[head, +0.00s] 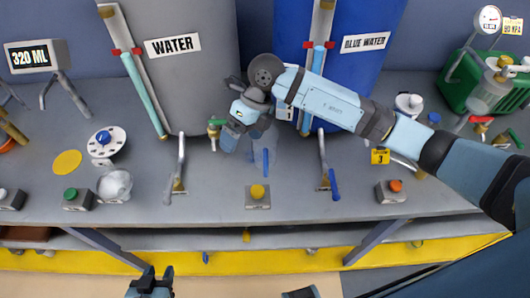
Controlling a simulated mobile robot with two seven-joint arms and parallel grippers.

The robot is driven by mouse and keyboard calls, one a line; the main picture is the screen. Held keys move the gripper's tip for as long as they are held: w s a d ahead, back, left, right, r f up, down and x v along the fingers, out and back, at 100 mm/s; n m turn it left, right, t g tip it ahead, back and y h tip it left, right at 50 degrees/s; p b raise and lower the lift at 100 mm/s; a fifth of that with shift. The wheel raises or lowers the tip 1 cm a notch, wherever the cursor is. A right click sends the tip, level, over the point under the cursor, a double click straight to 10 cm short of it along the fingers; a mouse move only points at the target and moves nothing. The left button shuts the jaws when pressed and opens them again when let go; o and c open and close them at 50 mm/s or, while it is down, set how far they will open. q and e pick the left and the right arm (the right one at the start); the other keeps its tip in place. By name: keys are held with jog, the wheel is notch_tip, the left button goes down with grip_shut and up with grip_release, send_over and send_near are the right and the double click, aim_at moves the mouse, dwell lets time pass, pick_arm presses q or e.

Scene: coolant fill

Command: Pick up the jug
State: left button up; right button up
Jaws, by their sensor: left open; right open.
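A clear jug (258,146) seems to stand on the grey bench in front of the tanks. It is see-through and partly hidden by my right gripper, so its outline is hard to make out; a blue upright part shows at its front. My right gripper (233,136) reaches in from the right, open and pointing down at the jug's upper left. I cannot tell whether it touches the jug. My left gripper (150,285) is open and empty at the bottom edge, in front of the bench and well away from the jug.
A grey WATER tank (190,90) and a blue BLUE WATER tank (355,75) stand behind, with a green tap (214,130) near the jug. Levers (178,165) and (325,165) flank it, and a yellow button (257,192) sits in front. A 320 ML display (30,57) stands left.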

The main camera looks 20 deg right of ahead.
aim_at(265, 135)
jog(key=w+d+h, duration=0.1)
jog(key=d, duration=0.1)
jog(key=w+d+r+t+h, duration=0.1)
jog(key=w+d+h, duration=0.1)
jog(key=w+d+r+t+h, duration=0.1)
jog(key=d, duration=0.1)
jog(key=shift+w+d+m+h, duration=0.4)
jog(key=shift+w+d+f, duration=0.1)
jog(key=shift+d+f, duration=0.1)
jog(key=shift+f, duration=0.15)
notch_tip(265, 135, down, 8)
jog(key=shift+r, duration=0.25)
jog(key=shift+w+f+p, duration=0.1)
jog(key=shift+f+p, duration=0.8)
jog(key=shift+f, duration=1.8)
jog(key=c, duration=0.8)
jog(key=shift+r, duration=0.1)
